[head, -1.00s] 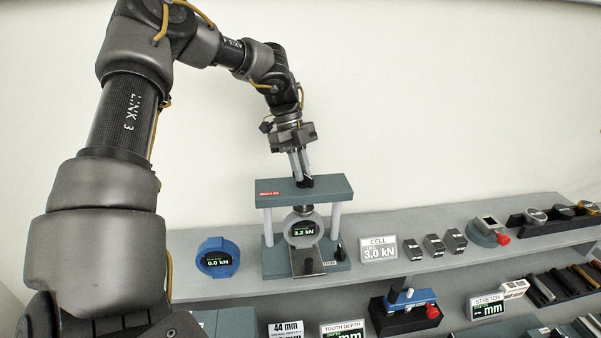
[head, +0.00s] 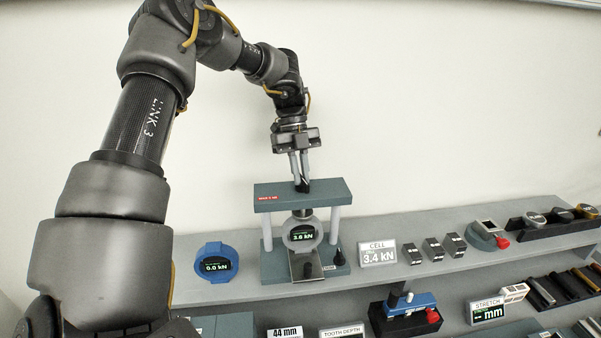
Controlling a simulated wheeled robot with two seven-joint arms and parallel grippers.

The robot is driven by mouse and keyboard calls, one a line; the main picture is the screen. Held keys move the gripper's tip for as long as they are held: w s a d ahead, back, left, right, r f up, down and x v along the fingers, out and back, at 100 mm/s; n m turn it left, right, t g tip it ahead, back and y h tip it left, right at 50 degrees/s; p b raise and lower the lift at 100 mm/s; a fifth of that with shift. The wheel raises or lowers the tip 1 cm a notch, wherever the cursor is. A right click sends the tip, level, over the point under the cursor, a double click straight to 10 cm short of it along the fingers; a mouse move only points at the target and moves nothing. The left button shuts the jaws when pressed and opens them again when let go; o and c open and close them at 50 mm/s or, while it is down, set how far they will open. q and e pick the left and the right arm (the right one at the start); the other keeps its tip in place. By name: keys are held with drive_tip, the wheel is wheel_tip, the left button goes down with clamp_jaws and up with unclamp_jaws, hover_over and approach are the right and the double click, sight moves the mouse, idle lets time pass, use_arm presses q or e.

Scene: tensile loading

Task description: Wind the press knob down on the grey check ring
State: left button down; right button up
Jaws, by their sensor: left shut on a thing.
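The press (head: 270,203) is a grey-green frame with two pale posts, standing on the grey shelf. The grey check ring (head: 290,243) sits upright inside it, under the press screw; its green display reads about 3.8 kN. My left gripper (head: 302,180) comes down from above and is shut on the dark press knob (head: 303,187) on top of the crossbar; the fingers hide part of the knob. A CELL display (head: 377,254) right of the press reads 3.4 kN. My right gripper is not in view.
A blue ring (head: 216,262) reading 0.0 kN stands left of the press. Several small dark blocks (head: 433,248) and a holder with a red knob (head: 488,236) stand to the right. A lower shelf holds a blue device (head: 408,303) and a STRETCH display (head: 487,311).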

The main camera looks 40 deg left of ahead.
sight(304, 179)
use_arm(q)
drive_tip(key=c, duration=1.5)
unclamp_jaws()
drive_tip(key=shift+r, duration=0.1)
drive_tip(key=shift+r, duration=0.2)
wheel_tip(304, 179, up, 3)
drive_tip(key=shift+w+f, duration=0.1)
drive_tip(key=shift+f, duration=0.1)
drive_tip(key=s+d+r+b, duration=0.1)
drive_tip(key=s+d+r, duration=0.2)
drive_tip(key=s+d+r+b, duration=0.2)
drive_tip(key=s+d+r, duration=0.1)
drive_tip(key=s, duration=0.1)
drive_tip(key=s+d+r+b, duration=0.1)
drive_tip(key=s+d+r, duration=0.2)
drive_tip(key=s+r, duration=0.1)
